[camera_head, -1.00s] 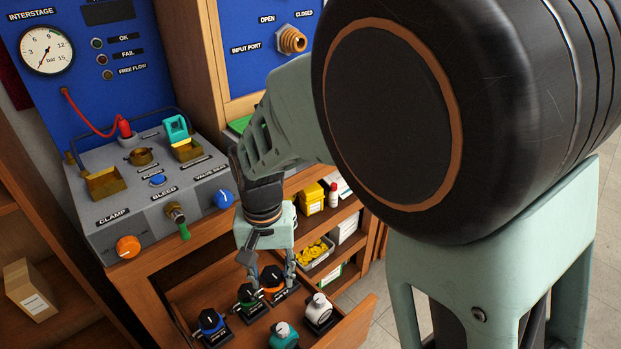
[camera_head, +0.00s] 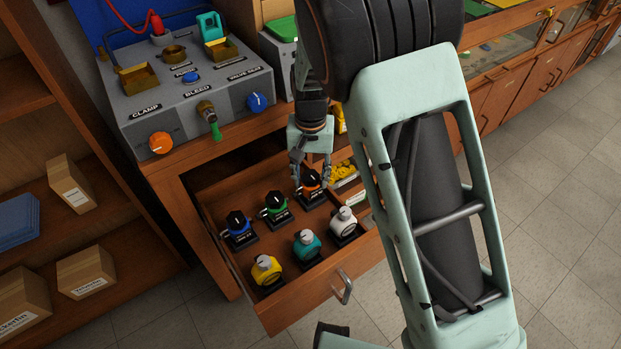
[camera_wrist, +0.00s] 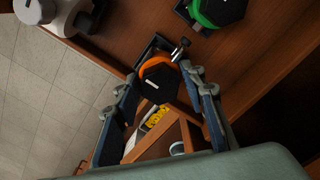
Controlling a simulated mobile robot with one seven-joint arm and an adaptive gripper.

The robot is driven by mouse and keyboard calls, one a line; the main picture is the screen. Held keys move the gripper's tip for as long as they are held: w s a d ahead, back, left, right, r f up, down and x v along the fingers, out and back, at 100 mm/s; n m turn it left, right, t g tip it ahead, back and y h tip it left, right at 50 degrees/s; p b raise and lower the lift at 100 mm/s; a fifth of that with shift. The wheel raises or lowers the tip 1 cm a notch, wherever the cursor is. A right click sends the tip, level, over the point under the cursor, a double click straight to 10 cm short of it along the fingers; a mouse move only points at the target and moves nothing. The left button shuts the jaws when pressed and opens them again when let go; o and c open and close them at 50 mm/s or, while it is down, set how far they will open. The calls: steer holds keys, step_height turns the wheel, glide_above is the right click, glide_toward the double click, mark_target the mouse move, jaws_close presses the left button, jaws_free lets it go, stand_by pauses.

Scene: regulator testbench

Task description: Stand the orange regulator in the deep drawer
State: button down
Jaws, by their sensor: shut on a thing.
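The orange regulator (camera_head: 312,180), with a dark hexagonal top, is upright at the back right of the open deep drawer (camera_head: 229,259). My gripper (camera_head: 311,172) reaches down from above and is shut on it. In the wrist view the orange regulator (camera_wrist: 157,72) shows between the two fingers of my gripper (camera_wrist: 163,92), with a black stand beside and below it. I cannot tell whether it rests on its stand or is slightly raised. The fingers partly hide it in the head view.
Close by in the drawer stand a green regulator (camera_head: 276,206), a blue one (camera_head: 239,228), a white one (camera_head: 344,221), a teal one (camera_head: 307,241) and a yellow one (camera_head: 266,268). A grey test bench (camera_head: 190,98) stands behind. Shelves with boxes (camera_head: 86,272) are at left.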

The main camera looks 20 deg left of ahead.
steer(key=shift+f, duration=0.3)
steer(key=shift+f, duration=0.15)
steer(key=c, duration=1.2)
jaws_free()
steer(key=shift+c, duration=0.2)
step_height(320, 180, up, 12)
steer(key=p, duration=0.2)
